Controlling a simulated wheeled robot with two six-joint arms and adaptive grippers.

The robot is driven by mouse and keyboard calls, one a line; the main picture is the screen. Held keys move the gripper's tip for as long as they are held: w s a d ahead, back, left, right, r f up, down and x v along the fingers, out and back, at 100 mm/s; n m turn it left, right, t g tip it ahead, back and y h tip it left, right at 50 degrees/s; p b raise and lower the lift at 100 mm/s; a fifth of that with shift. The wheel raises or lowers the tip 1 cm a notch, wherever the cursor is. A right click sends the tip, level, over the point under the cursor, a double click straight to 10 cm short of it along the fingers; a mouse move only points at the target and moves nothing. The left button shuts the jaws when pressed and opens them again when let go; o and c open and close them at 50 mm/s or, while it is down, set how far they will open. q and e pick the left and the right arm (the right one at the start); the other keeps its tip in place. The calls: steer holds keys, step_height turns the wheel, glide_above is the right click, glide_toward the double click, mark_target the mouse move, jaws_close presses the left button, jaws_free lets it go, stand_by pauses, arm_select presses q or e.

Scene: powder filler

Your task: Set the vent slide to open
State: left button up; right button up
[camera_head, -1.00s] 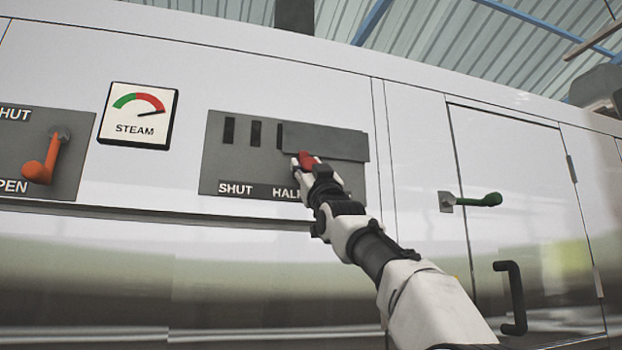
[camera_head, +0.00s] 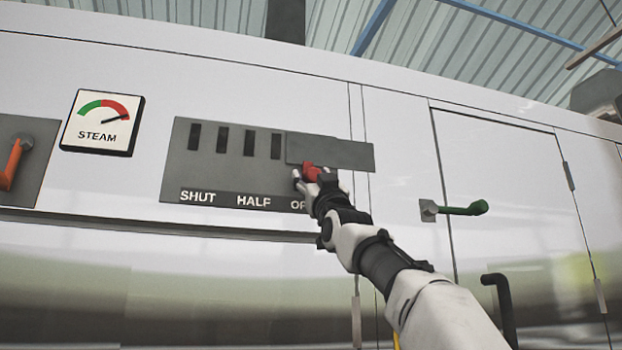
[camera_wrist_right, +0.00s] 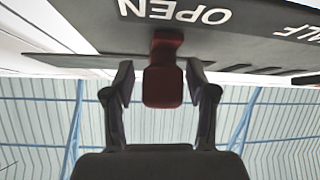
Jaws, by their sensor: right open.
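The vent slide's dark cover plate (camera_head: 330,151) sits at the right end of the grey panel (camera_head: 180,165) and reaches past the panel's right edge. Several dark slots show to its left. The labels SHUT, HALF and a partly hidden OPEN run along the bottom. The slide's red knob (camera_head: 311,170) is at the OPEN label; it also shows in the right wrist view (camera_wrist_right: 163,85). My right gripper (camera_head: 307,178) is at the knob, its open fingers on either side of it, with small gaps visible in the right wrist view. My left gripper is not in view.
A STEAM gauge (camera_head: 102,123) is left of the panel, with an orange lever (camera_head: 13,162) at the far left. A green handle (camera_head: 462,209) and a black door handle (camera_head: 500,300) are on the right.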

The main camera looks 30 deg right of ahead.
steer(key=shift+s+d, duration=0.1)
steer(key=shift+d, duration=0.1)
steer(key=shift+a+f, duration=0.1)
steer(key=shift+a, duration=0.05)
steer(key=shift+s+a+f+y, duration=0.1)
steer(key=shift+f+y, duration=0.05)
steer(key=shift+y, duration=0.15)
steer(key=v, duration=0.7)
steer(key=shift+d, duration=0.25)
